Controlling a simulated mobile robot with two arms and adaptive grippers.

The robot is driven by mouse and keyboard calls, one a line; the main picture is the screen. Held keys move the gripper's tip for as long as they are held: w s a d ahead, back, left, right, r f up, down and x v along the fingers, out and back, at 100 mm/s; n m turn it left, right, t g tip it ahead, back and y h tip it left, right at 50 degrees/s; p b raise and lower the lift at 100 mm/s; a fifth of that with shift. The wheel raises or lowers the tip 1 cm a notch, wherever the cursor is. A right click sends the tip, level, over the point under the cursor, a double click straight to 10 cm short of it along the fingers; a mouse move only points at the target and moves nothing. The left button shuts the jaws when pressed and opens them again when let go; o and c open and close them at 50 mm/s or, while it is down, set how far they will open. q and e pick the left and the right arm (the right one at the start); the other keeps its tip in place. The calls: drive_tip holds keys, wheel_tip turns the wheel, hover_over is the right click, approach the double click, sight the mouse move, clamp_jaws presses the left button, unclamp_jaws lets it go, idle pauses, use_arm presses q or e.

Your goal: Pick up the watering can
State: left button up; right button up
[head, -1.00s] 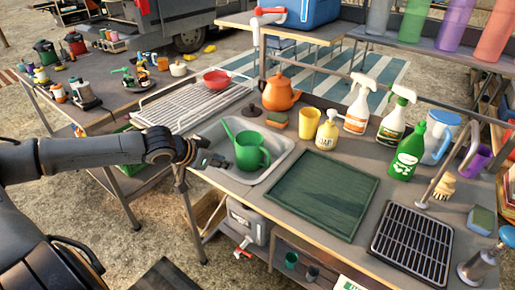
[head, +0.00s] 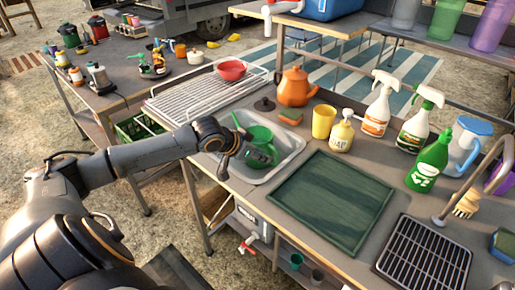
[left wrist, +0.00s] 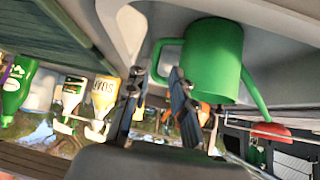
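The green watering can (head: 262,140) stands in the grey sink basin (head: 284,158). My left gripper (head: 247,153) is in front of it in the head view and hides part of its body. In the left wrist view the picture is upside down, and the can's green body (left wrist: 214,62), its handle (left wrist: 158,60) and its spout show. There the two dark fingers of my left gripper (left wrist: 156,90) are apart, with the handle in line with the gap between them. I cannot tell if they touch it. My right gripper is not in view.
A dark green board (head: 332,203) lies right of the sink. An orange teapot (head: 295,88), a yellow cup (head: 323,121) and a soap bottle (head: 341,133) stand behind the sink. A drying rack (head: 196,98) with a red bowl (head: 231,70) is at the left.

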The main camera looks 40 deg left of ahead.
use_arm(q)
drive_tip(key=shift+d+x, duration=0.2)
drive_tip(key=shift+x, duration=3.2)
drive_tip(key=shift+s, duration=0.1)
clamp_jaws()
drive_tip(key=shift+r, duration=0.1)
